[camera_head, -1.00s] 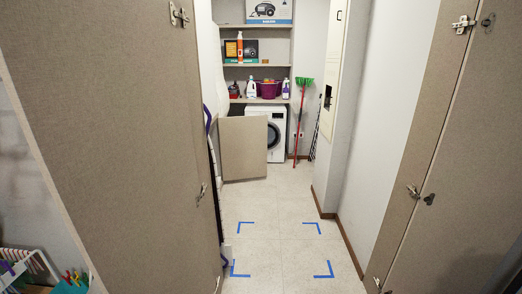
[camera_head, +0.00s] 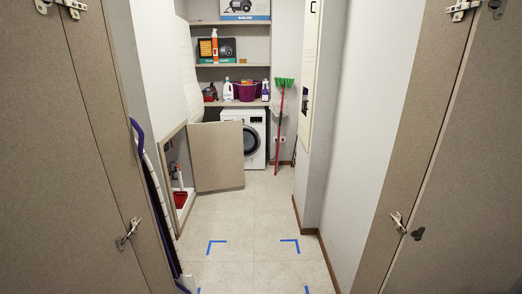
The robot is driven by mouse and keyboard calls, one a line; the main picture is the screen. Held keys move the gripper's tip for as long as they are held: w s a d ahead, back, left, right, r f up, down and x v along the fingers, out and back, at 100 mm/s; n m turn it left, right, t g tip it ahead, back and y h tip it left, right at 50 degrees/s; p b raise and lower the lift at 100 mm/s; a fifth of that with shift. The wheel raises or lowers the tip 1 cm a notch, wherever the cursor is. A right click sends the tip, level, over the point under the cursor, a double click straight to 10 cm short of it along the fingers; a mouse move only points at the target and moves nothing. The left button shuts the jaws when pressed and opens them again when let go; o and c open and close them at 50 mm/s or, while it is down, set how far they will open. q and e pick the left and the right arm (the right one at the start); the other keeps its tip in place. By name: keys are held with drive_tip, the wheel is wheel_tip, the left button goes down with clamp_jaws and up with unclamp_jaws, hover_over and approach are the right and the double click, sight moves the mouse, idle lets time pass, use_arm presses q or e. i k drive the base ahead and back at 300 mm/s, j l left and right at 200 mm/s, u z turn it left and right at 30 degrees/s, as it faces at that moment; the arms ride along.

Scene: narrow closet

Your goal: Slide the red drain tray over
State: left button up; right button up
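A small red tray (camera_head: 180,199) shows low in an open cabinet recess on the left wall of the closet, beneath a white pipe. Only part of it is visible past the recess frame. The cabinet's beige door (camera_head: 217,156) stands swung open beside it. Neither of my grippers is in the camera_head view, so nothing touches the tray in what I see.
Beige closet doors stand on the left (camera_head: 60,150) and right (camera_head: 465,150). A purple-handled ironing board or similar item (camera_head: 152,195) leans at left. A washing machine (camera_head: 255,143) stands at the back. The floor (camera_head: 255,225) with blue tape corners is clear.

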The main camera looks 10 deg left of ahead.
sight(181, 197)
drive_tip(key=i+l, duration=0.1)
drive_tip(key=i, duration=0.75)
drive_tip(key=i+u, duration=0.35)
drive_tip(key=i, duration=0.45)
drive_tip(key=i+l+u, duration=0.2)
drive_tip(key=i+u, duration=0.3)
drive_tip(key=i+l+u, duration=0.95)
drive_tip(key=k+j, duration=0.05)
